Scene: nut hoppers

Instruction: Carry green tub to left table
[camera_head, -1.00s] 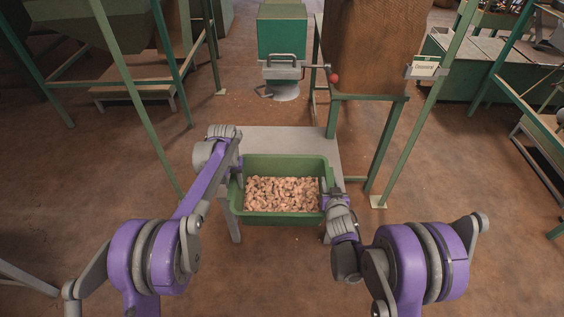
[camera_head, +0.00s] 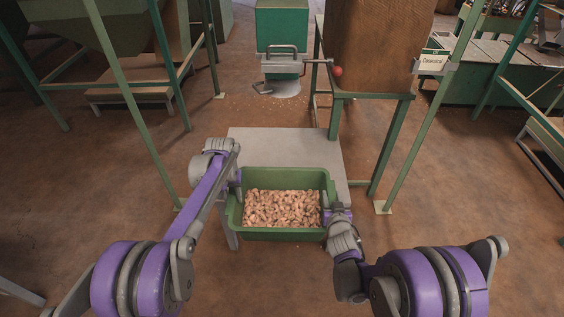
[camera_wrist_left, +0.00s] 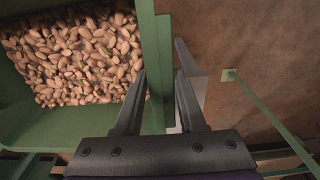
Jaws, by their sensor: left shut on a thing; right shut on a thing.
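The green tub (camera_head: 285,234), filled with brown nuts (camera_head: 282,208), is level in front of me in the head view. My left gripper (camera_head: 236,183) is shut on its left wall and my right gripper (camera_head: 334,207) on its right wall. In the left wrist view, the two dark fingers (camera_wrist_left: 160,100) straddle the tub's green rim (camera_wrist_left: 156,50), with nuts on one side. The tub overlaps the near part of a small grey table (camera_head: 275,145); whether it touches the top is hidden.
A green box with a metal slide gate (camera_head: 283,65) is behind the table. Green posts (camera_head: 135,95) rise at left. Brown floor is open on both sides.

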